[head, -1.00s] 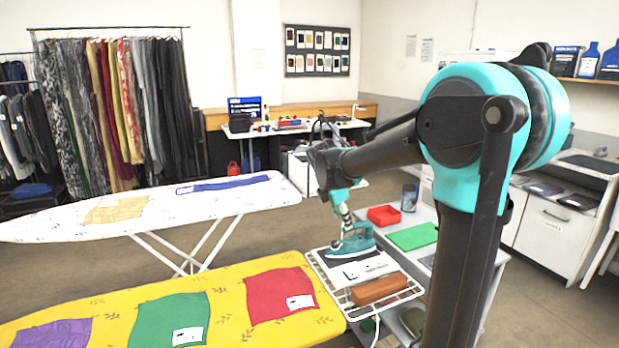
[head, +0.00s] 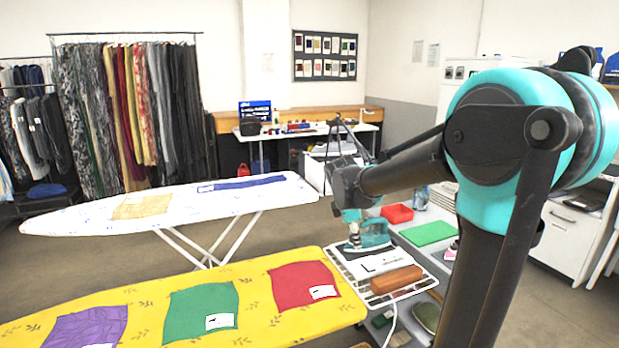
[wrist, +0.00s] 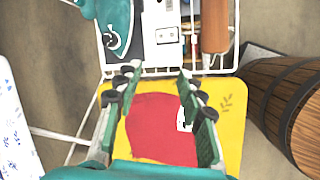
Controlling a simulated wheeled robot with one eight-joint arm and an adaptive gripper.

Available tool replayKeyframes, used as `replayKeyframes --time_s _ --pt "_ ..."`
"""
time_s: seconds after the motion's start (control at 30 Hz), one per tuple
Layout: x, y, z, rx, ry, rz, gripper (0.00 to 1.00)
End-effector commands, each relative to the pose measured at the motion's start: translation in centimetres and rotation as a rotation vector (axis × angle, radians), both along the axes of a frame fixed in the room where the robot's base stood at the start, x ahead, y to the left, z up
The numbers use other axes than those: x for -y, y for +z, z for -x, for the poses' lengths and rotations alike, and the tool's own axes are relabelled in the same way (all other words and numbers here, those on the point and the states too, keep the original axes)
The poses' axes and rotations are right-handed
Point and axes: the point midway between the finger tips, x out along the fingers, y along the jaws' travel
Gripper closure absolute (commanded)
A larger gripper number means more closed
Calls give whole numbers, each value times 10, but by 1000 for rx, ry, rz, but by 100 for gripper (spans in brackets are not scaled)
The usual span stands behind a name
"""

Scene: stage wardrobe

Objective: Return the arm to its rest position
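My gripper (head: 354,243) hangs beside the teal iron (head: 374,234) in the head view, which stands on a white wire rack (head: 350,268) at the end of the yellow ironing board. In the wrist view my gripper (wrist: 158,76) has its two green fingers spread apart with nothing between them. The iron shows at the top left (wrist: 116,24), clear of the fingers. My arm reaches out from the right, bent at a large teal joint.
The yellow board (head: 255,290) bears red (head: 300,284), green and purple cloths. A white box (head: 380,263) and brown block (head: 396,279) lie on the rack. A red tray (head: 397,213) and green mat (head: 428,233) are behind. A wooden barrel (wrist: 290,108) stands lower right.

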Motion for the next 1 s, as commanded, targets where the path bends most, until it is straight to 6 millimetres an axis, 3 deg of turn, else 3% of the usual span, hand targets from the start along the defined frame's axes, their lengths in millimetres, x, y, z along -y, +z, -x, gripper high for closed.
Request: replayKeyframes --time_s 0.27,0.6,0.7,0.83,1.0 --pt "25 -32 54 77 -347 -177 61" --pt "52 -106 176 200 -1140 -566 61" --pt "54 -122 201 220 -1322 -652 61" --pt "53 -135 221 231 -1464 -717 61" --pt "53 -138 226 234 -1513 -740 61"
